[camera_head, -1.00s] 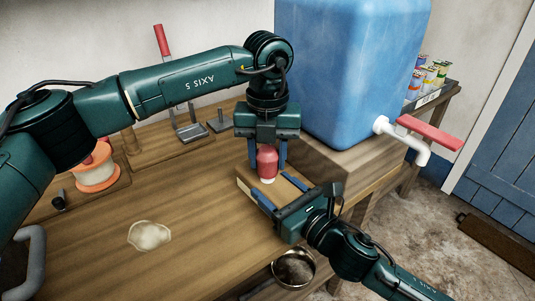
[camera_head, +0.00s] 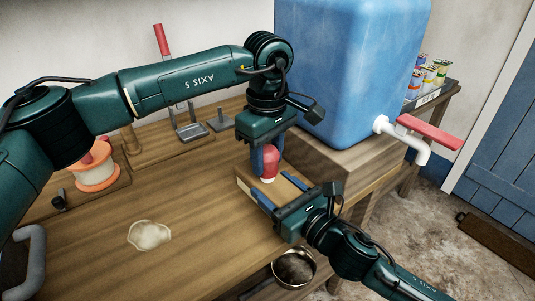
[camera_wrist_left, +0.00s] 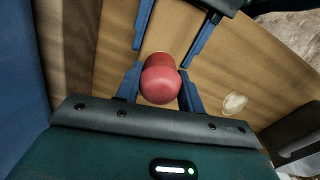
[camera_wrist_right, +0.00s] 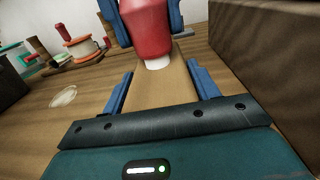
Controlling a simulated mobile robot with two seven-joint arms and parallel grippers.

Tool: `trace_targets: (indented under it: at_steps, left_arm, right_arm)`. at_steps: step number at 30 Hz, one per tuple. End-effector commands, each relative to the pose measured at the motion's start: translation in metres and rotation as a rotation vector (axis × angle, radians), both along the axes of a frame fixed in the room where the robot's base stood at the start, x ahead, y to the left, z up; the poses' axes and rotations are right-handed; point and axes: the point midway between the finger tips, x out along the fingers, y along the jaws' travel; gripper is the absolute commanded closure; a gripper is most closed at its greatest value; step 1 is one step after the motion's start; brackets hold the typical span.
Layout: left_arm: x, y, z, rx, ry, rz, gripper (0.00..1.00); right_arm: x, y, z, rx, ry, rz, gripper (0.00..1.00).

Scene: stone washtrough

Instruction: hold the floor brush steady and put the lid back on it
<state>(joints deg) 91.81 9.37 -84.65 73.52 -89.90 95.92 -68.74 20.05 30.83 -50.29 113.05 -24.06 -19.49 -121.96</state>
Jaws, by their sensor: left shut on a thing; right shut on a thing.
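A red bulb-shaped piece with a white foot, apparently the lid (camera_head: 269,163), stands upright over the wooden block, apparently the floor brush (camera_head: 247,187). My left gripper (camera_head: 266,170) points down and is shut on the red piece; its rounded red top (camera_wrist_left: 160,84) shows between the fingers in the left wrist view. My right gripper (camera_head: 281,191) is shut across the wooden block from the front right. In the right wrist view the block (camera_wrist_right: 160,88) lies between the blue fingers and the white foot (camera_wrist_right: 158,63) meets its far end. I cannot tell whether it is seated.
A large blue water tank (camera_head: 350,70) with a white tap (camera_head: 383,125) stands close behind the grippers. A pale puddle (camera_head: 149,235) lies on the wooden top, which is otherwise clear there. An orange and white spool (camera_head: 96,178) is at left. A metal pan (camera_head: 294,267) is below the front edge.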

Motion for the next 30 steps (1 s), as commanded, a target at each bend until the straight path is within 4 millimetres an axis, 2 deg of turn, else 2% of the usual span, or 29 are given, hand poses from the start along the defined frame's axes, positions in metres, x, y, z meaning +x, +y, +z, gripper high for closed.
trace_targets:
  at_steps: [3, 7, 11, 12, 21, 30]
  left_arm:
    - [0.0, 0.0, 0.0, 0.0, 0.0, -0.258, 0.89]
    - [-0.0001, 0.0001, -0.0001, 0.0, 0.0, -0.478, 0.89]
    - [0.0, 0.0, -0.0001, 0.0, 0.0, -0.476, 0.89]
    - [0.0, 0.0, -0.0001, 0.0, 0.0, -0.476, 0.61]
    - [0.0, 0.0, -0.0002, 0.0, 0.0, -0.474, 0.36]
    - [0.0002, -0.0001, 0.0036, 0.0, -0.001, -0.473, 0.36]
  right_arm:
    - [0.0001, -0.0001, -0.0003, -0.001, 0.001, 0.0, 1.0]
    - [0.0001, -0.0001, -0.0003, -0.001, 0.001, 0.0, 1.0]
    - [0.0001, -0.0001, -0.0003, -0.001, 0.001, 0.0, 1.0]
    - [0.0001, -0.0001, -0.0003, -0.001, 0.001, 0.0, 1.0]
    - [0.0001, -0.0001, -0.0003, -0.001, 0.001, 0.0, 1.0]
    - [0.0001, -0.0001, -0.0002, -0.001, 0.001, 0.0, 1.0]
